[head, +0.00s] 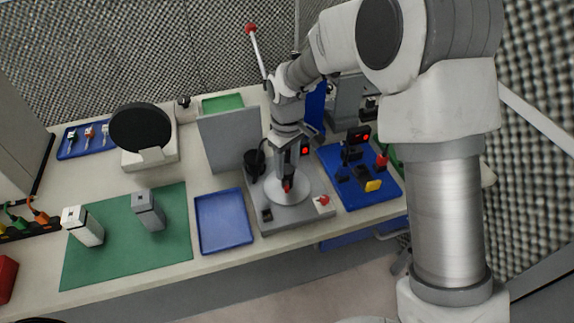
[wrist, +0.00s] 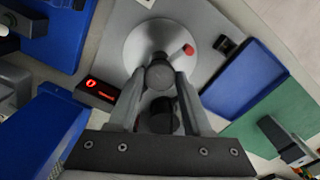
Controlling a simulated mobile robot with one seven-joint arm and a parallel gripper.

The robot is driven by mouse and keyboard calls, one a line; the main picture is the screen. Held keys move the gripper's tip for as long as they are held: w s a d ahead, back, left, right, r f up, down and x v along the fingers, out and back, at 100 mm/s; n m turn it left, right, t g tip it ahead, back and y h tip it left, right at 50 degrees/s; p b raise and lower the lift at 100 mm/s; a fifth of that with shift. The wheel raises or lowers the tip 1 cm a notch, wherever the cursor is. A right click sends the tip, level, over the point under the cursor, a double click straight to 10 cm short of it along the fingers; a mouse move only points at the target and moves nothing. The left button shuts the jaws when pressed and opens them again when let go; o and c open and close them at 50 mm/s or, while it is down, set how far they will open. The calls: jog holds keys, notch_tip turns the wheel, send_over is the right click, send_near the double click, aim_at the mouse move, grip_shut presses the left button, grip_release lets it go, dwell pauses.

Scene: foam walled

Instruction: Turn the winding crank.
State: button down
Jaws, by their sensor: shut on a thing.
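The winding crank appears as a pale grey disc (head: 290,196) on a grey base plate (head: 250,200), below my gripper. In the wrist view the disc (wrist: 140,48) carries a small red piece (wrist: 188,49) near its rim. My gripper (wrist: 160,80) points down over the disc, its two fingers closed on a dark round handle (wrist: 158,75) between them. In the head view my gripper (head: 289,172) stands over the disc and hides much of the handle. A display with a red digit (wrist: 91,87) is beside the disc.
A blue tray (head: 223,220) and a green mat (head: 120,262) with two grey blocks lie to the left. A grey upright panel (head: 229,140) stands behind left. A blue board (head: 378,192) with a red button and yellow block is close on the right.

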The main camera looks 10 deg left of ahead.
jog(key=shift+m+b, duration=0.55)
jog(key=shift+m, duration=7.35)
jog(key=shift+r+m+p, duration=0.1)
jog(key=shift+m+p, duration=0.5)
jog(key=shift+m, duration=1.8)
jog(key=shift+m+p, duration=0.8)
jog(key=shift+m, duration=1.3)
jog(key=shift+m+p, duration=1.2)
jog(key=shift+m, duration=1)
jog(key=shift+m+p, duration=1.75)
jog(key=shift+m, duration=0.85)
jog(key=shift+m+p, duration=1)
jog(key=shift+m, duration=0.5)
jog(key=shift+m, duration=0.5)
